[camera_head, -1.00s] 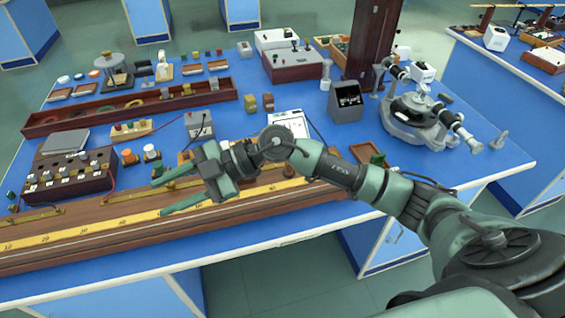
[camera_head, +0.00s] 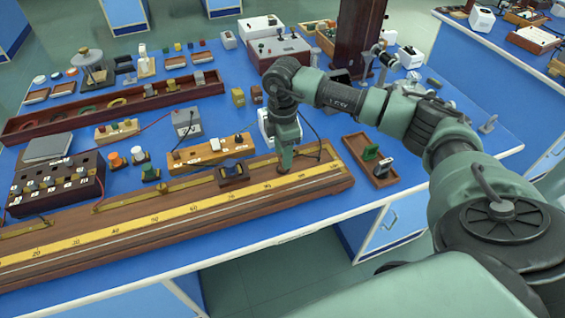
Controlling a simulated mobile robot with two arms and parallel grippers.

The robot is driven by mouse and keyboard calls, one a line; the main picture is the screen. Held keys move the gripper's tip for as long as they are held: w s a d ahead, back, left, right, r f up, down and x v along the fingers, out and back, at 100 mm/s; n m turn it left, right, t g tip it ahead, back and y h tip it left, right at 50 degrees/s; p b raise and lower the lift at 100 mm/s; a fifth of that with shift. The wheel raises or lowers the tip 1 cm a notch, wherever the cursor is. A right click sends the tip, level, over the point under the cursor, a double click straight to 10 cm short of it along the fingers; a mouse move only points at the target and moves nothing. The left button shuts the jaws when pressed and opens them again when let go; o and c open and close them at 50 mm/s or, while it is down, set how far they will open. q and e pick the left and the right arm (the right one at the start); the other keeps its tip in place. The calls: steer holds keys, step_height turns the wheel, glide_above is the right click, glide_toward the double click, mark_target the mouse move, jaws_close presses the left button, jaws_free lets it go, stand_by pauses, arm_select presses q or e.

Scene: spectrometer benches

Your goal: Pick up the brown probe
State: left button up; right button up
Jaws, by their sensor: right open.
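My right gripper (camera_head: 286,163) points down over the right part of the long wooden scale board (camera_head: 130,238). It is open, seen nearly edge-on, with its fingertips close to the board's back strip. I cannot single out the brown probe with certainty; a small brownish piece shows at the fingertips, partly hidden by them. A dark wire (camera_head: 312,136) runs beside the gripper down to the board. My left gripper is not in view.
A brown tray (camera_head: 350,143) with a green piece and a dark piece lies right of the board. A wooden terminal block (camera_head: 205,151) stands behind the board. A long red-brown tray (camera_head: 75,127) lies at the back left. The blue bench's front strip is clear.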

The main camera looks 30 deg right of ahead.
steer(key=shift+f, duration=1.2)
jaws_close()
